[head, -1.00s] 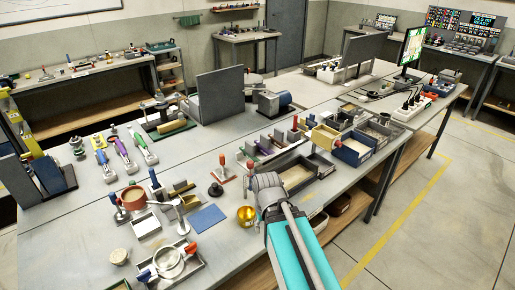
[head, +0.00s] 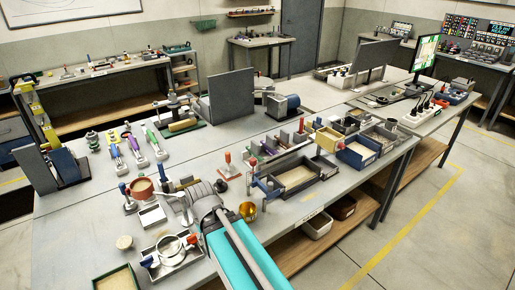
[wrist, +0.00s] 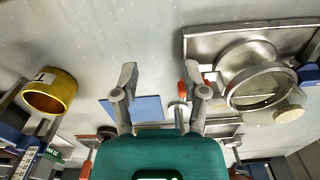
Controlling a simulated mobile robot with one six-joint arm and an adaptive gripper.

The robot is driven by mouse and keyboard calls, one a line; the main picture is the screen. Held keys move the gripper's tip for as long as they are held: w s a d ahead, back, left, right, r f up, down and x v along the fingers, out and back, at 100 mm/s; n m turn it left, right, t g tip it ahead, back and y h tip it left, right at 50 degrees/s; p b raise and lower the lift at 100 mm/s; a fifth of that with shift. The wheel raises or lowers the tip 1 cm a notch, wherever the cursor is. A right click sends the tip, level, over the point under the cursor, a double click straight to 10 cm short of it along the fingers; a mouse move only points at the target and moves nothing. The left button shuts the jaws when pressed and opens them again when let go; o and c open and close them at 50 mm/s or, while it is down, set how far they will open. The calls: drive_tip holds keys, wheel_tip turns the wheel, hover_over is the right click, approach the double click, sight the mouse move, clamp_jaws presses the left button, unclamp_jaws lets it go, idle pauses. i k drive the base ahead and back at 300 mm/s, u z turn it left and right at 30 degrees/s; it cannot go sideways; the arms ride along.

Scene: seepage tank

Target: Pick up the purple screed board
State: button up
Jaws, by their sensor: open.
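A purple-handled tool (head: 135,147) lies at the left of the workbench in the head view, between similar tools with blue and green handles. A small purplish upright piece (head: 264,155) also shows in the row at the table's middle. I cannot tell for sure which is the screed board. My gripper (wrist: 160,78) is open and empty above the bench, its two fingers apart in the wrist view. A flat blue plate (wrist: 147,108) shows beyond the fingers. In the head view my wrist covers part of the bench near the front, well to the right of the purple-handled tool.
A gold cup (head: 247,211) stands just right of my wrist. A metal tray with a glass-topped ring (head: 172,245) is at its left. Open trays (head: 297,178) and upright parts crowd the right side. A grey upright panel (head: 228,96) stands at the back.

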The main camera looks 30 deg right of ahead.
sight(269, 145)
drive_tip(key=u, duration=0.6)
drive_tip(key=k, duration=0.9)
drive_tip(key=z, duration=1.35)
drive_tip(key=i, duration=0.35)
drive_tip(key=u, duration=0.1)
